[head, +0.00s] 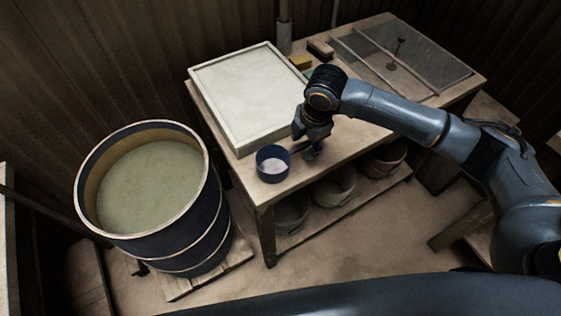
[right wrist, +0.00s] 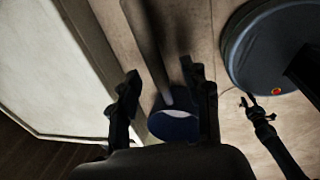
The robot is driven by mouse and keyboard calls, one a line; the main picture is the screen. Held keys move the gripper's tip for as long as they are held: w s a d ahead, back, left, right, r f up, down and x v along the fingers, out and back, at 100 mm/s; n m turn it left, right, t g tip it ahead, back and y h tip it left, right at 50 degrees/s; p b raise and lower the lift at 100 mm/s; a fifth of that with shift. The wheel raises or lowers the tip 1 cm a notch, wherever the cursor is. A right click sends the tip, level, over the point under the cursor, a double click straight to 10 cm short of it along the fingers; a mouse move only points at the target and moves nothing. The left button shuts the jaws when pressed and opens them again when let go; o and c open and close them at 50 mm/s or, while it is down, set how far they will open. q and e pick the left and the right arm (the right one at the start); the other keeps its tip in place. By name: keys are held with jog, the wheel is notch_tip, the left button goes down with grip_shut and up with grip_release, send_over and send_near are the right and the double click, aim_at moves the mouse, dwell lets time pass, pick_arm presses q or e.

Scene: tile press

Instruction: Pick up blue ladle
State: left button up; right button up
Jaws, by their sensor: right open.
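The blue ladle's round cup (head: 272,163) rests near the front left corner of the wooden table, with a pale inside. In the right wrist view the ladle's cup (right wrist: 175,126) and its long straight handle (right wrist: 148,45) show; the handle runs up the picture between the fingers. My right gripper (head: 311,143) is open above the handle, just right of the cup, and its fingers (right wrist: 165,95) stand apart on either side of the ladle. I cannot tell whether they touch it. What looks like my left gripper (right wrist: 257,107) shows small and dark in the right wrist view.
A large shallow white tray (head: 243,92) lies on the table (head: 262,190) close behind the cup. A big vat (head: 212,215) of murky liquid stands to the left. A framed screen (head: 415,52) lies at the far right. Buckets (head: 335,188) sit on the lower shelf.

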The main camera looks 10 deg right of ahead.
aim_at(304, 143)
grip_shut()
jog(key=shift+r, duration=0.45)
notch_tip(304, 143, up, 2)
jog(key=shift+w+r, duration=0.1)
jog(key=shift+r, duration=0.1)
jog(key=s+a+r, duration=0.7)
jog(key=a+r, duration=0.2)
jog(key=a, duration=0.2)
jog(key=shift+s+a+r, duration=0.4)
